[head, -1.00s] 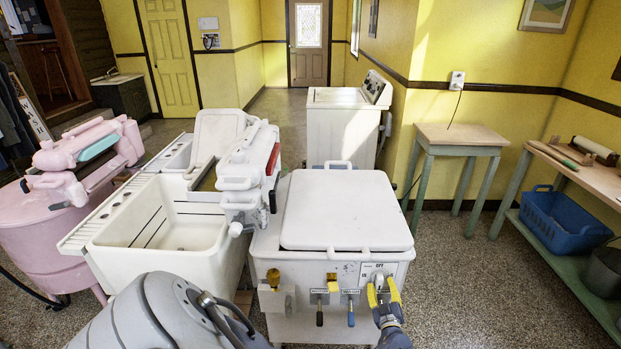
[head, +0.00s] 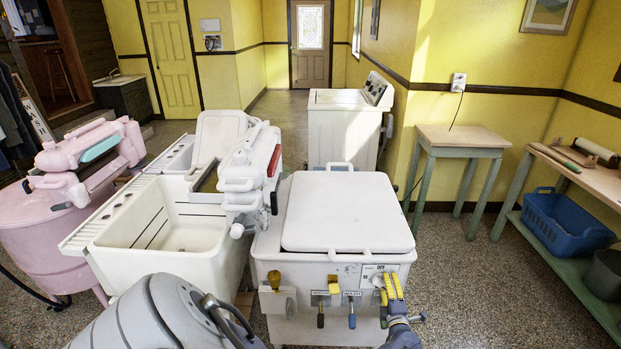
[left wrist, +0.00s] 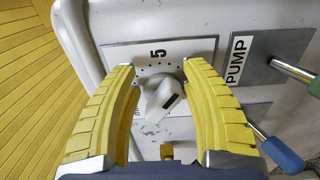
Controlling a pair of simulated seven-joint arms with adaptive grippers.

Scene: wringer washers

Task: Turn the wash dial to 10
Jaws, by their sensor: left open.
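The wash dial (left wrist: 160,97) is a white knob with a black mark, on a light plate (left wrist: 118,55) with dots and a "5". In the left wrist view, my left gripper (left wrist: 165,98) is open, with one yellow finger on each side of the knob. I cannot tell whether either finger touches it. In the head view, the gripper (head: 392,286) is at the right of the white washer's (head: 330,310) front, and its fingers partly hide the dial. The "OFF" label (head: 381,267) shows above. Most of the scale and the 10 cannot be read. My right gripper is out of view.
The "PUMP" label (left wrist: 237,58) and levers with green (left wrist: 283,65) and blue (left wrist: 283,154) parts are close on the right in the wrist view. A white sink (head: 165,235) stands left of the washer. Open floor lies right of the washer.

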